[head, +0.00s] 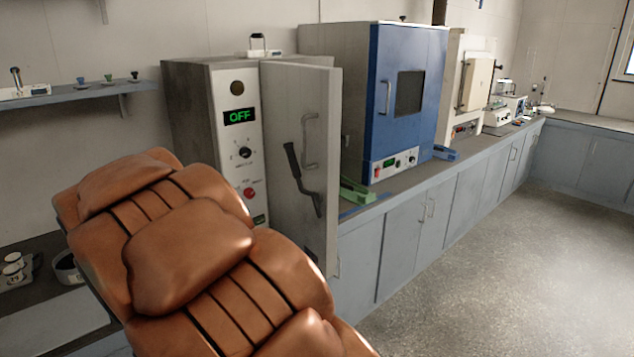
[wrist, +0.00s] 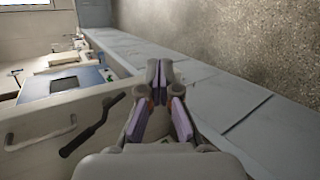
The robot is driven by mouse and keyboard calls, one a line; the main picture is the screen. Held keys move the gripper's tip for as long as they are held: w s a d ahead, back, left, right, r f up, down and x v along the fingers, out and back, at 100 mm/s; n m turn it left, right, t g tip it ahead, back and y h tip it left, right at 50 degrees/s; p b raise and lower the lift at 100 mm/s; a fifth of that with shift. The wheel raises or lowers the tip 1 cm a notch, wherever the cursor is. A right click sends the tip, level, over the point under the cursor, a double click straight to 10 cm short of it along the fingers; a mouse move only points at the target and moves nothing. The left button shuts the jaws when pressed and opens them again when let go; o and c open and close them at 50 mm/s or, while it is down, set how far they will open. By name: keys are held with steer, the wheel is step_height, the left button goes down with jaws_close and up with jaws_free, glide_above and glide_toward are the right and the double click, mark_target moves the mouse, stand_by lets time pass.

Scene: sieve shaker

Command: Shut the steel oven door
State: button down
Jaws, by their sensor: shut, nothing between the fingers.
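The steel oven (head: 190,110) stands at the left end of the bench, its green display reading OFF. Its grey door (head: 327,165) is open and stands out from the oven front. The door carries a bar handle (head: 311,141) and a black lever (head: 297,178). In the wrist view the door (wrist: 80,112) fills the left side, with its handle and black lever showing. My gripper (wrist: 158,72) is shut and empty beside the door's edge; whether it touches is unclear. In the head view my arm covers the lower left and the gripper is hidden.
A blue-fronted oven (head: 408,95) stands right of the door on the grey bench, with a green object (head: 357,192) between them. Cabinets (head: 405,240) run below. A wall shelf (head: 75,95) is at left. The floor (head: 520,270) at right is clear.

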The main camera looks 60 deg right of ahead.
steer(key=w+d+r+g+h, duration=0.1)
steer(key=w+d+r+h, duration=0.3)
steer(key=w+d, duration=0.25)
steer(key=m+h, duration=0.1)
steer(key=h, duration=0.2)
glide_toward(326, 177)
steer(key=p+x, duration=0.3)
steer(key=x, duration=0.2)
steer(key=shift+s+d+r, duration=0.1)
steer(key=shift+s+d, duration=0.05)
steer(key=shift+d, duration=0.1)
steer(key=shift+s+d+p, duration=0.3)
steer(key=shift+d+p, duration=0.1)
steer(key=shift+d, duration=0.3)
steer(key=shift+d, duration=0.15)
